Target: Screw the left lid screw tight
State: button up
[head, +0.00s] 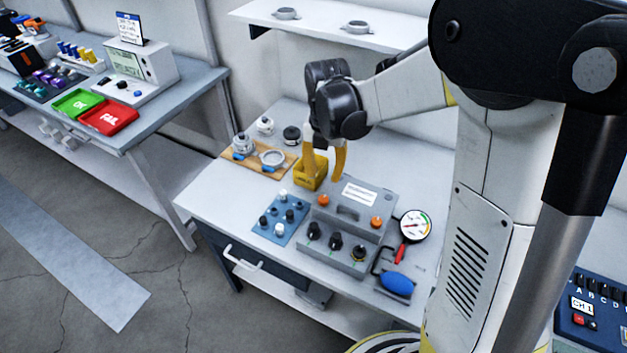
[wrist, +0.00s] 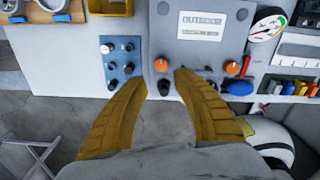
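The grey sensor box (head: 352,213) stands on the white table, with a white label on its upper face. Its left orange lid screw (head: 323,200) shows in the wrist view (wrist: 161,65), just beyond the space between my fingertips. The right orange lid screw (head: 376,222) is also in the wrist view (wrist: 232,68), clear of the fingers. My gripper (head: 324,177) has its two yellow fingers spread, and nothing is between them. In the wrist view my gripper (wrist: 159,81) frames a black knob on the box's front. I cannot tell how far each screw is turned in.
A yellow bin (head: 311,172) stands close behind my fingers. A blue plate with several knobs (head: 280,218) lies left of the box. A pressure gauge (head: 414,226) and blue bulb (head: 397,284) are at its right. A wooden board (head: 243,163) carries round parts.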

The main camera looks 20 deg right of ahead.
aim_at(323, 198)
notch_tip(323, 198, down, 10)
jog(key=b, duration=0.3)
jog(key=shift+s, duration=0.1)
grip_shut()
